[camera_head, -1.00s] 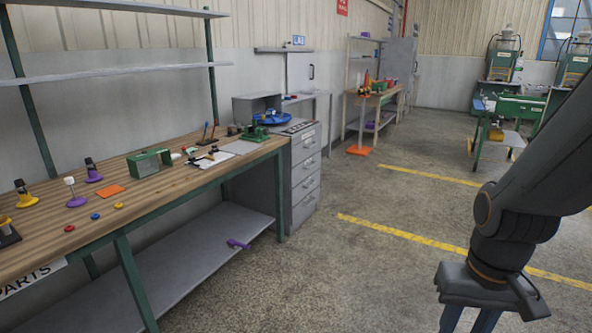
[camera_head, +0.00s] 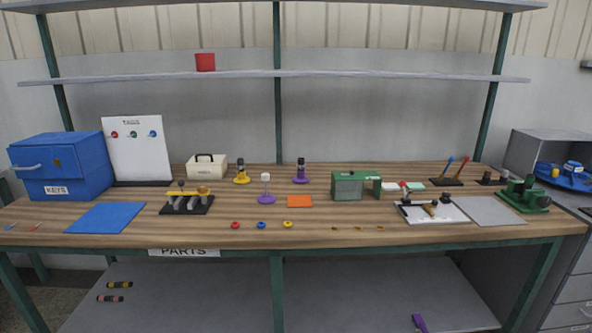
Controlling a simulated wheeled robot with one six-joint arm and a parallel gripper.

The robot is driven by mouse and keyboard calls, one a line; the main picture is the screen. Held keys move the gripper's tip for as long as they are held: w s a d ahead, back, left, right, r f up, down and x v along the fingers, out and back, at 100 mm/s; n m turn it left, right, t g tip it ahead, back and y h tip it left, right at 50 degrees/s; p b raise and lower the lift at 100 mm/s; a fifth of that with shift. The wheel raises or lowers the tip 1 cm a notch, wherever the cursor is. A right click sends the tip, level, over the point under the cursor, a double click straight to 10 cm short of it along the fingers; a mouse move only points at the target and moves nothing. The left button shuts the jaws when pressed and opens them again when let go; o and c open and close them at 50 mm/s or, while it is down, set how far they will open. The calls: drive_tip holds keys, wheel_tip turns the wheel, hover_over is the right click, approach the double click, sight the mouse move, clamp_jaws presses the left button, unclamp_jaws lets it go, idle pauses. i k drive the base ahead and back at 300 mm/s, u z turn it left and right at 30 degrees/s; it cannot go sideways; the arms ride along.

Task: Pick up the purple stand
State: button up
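Two purple stands are on the wooden workbench (camera_head: 330,213), near its middle. The front purple stand (camera_head: 267,198) has a round base and a thin post with a white block on top. The rear purple stand (camera_head: 301,180) stands a little behind it to the right and holds a dark upright item. Both are upright and apart from each other. My gripper is not in view, so its state does not show.
A yellow stand (camera_head: 242,180) and an orange mat (camera_head: 299,201) are close by. Small coloured rings (camera_head: 262,225) lie in front. A green box (camera_head: 347,187) is to the right, a black rack (camera_head: 187,204) to the left. A shelf (camera_head: 380,74) spans above.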

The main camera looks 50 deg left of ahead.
sight(301, 179)
drive_tip(key=u, duration=0.5)
drive_tip(key=i, duration=1)
drive_tip(key=u, duration=1.7)
drive_tip(key=i, duration=0.8)
drive_tip(key=u, duration=0.85)
drive_tip(key=i, duration=0.55)
